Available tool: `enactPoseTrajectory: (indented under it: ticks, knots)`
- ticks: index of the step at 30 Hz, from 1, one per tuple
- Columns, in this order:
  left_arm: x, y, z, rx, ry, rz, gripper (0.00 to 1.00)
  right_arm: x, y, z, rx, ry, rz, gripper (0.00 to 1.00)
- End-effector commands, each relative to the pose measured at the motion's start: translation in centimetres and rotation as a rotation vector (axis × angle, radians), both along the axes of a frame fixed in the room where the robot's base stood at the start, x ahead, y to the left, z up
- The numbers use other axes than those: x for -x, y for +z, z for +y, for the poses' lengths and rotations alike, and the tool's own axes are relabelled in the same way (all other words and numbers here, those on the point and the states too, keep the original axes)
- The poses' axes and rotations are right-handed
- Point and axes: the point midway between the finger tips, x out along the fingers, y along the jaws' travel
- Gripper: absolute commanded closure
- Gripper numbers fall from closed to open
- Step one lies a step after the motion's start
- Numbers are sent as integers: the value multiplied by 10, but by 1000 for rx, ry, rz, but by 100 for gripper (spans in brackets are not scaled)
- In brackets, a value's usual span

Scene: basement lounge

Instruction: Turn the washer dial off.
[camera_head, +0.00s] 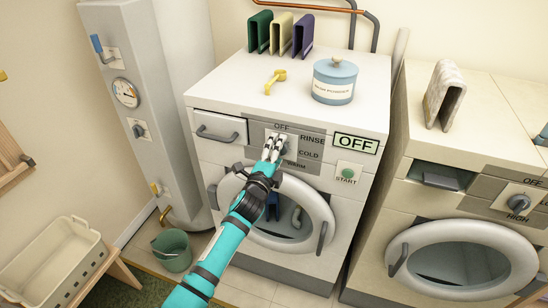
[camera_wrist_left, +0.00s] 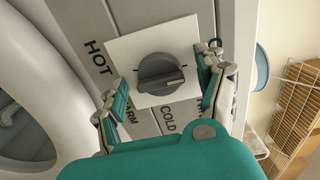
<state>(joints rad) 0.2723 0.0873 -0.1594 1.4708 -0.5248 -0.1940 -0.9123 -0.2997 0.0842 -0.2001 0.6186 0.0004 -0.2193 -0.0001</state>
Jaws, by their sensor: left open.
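The washer (camera_head: 230,85) stands in the middle of the head view, with its control panel on the upper front. Its grey round dial (camera_wrist_left: 160,74) sits on a white square plate in the left wrist view. The dial's raised ridge lies roughly across that picture; I cannot tell which end is the pointer. HOT, WARM and COLD labels show around it. A green-lit display (camera_head: 356,144) on the washer reads OFF. My left gripper (camera_head: 272,148) is open in front of the dial and partly covers it in the head view. Its fingers (camera_wrist_left: 170,88) stand on either side of the dial.
A green START button (camera_head: 347,174) is right of the dial. A blue tub (camera_head: 334,82) and yellow tap-like piece (camera_head: 275,81) are on the washer top. Another machine (camera_head: 463,210) with its own dial stands right. A boiler (camera_head: 140,100), green bucket (camera_head: 171,251) and basket (camera_head: 52,262) are left.

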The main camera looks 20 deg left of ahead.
Motion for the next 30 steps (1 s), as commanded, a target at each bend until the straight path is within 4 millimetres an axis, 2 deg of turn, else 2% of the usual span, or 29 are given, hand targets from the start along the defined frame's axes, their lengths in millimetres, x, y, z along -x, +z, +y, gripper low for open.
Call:
enactPoseTrajectory:
  ticks: [5,12,18,23,30]
  knots:
    - [24,-2,1,-1,-1,2,27,0,0,2,-2,-1,-1,100]
    - [76,-2,2,0,-1,4,27,0,0,3,-3,-1,0,100]
    - [107,-2,4,1,0,2,27,0,0,3,-4,-1,0,100]
    - [117,-1,4,1,0,1,27,0,0,3,-4,-1,0,100]
    - [118,0,4,1,0,1,27,0,0,4,-4,-1,0,100]
